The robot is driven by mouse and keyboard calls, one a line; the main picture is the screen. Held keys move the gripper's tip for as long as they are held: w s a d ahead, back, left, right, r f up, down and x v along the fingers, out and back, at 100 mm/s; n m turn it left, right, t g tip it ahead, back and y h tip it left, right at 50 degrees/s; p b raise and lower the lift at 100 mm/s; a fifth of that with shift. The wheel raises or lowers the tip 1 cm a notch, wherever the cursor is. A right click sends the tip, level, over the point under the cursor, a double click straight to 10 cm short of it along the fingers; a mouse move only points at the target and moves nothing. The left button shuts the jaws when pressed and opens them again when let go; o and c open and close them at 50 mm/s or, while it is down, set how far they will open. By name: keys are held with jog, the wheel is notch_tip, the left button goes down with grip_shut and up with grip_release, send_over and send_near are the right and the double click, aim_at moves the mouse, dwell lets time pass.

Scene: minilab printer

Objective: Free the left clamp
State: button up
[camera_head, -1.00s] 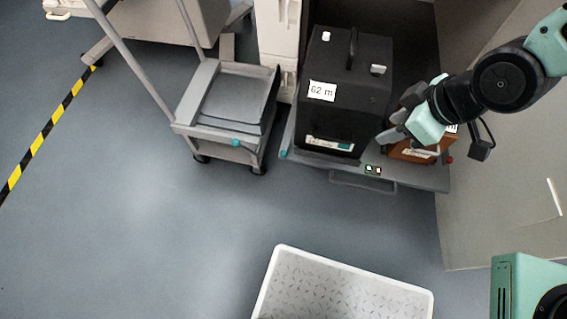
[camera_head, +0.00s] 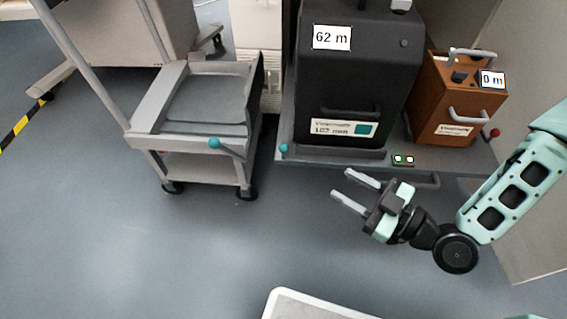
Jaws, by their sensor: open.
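A teal knob (camera_head: 283,149) sits at the left front corner of the grey shelf (camera_head: 335,155); it looks like the left clamp's handle. A red knob (camera_head: 494,132) is at the shelf's right end. Between them stand a large black box (camera_head: 360,80) labelled "62 m" and a smaller brown box (camera_head: 450,97) labelled "0 m". My gripper (camera_head: 341,183) is open and empty, in front of the shelf, its fingers pointing left and slightly up. It is to the right of the teal knob and lower in the picture, apart from it.
A grey cart (camera_head: 195,115) with its own teal-tipped lever (camera_head: 214,143) stands left of the shelf. A small panel with green and reddish lights (camera_head: 403,160) is on the shelf front. A white tray (camera_head: 290,296) is at the bottom edge. The floor between is clear.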

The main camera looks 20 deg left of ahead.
aim_at(287, 148)
jog(key=b+x, duration=0.6)
jog(key=x, duration=1)
jog(key=shift+w, duration=0.2)
jog(key=shift+w+a+r+t, duration=0.1)
jog(key=shift+w+a+t, duration=0.15)
jog(key=shift+a, duration=0.25)
grip_shut()
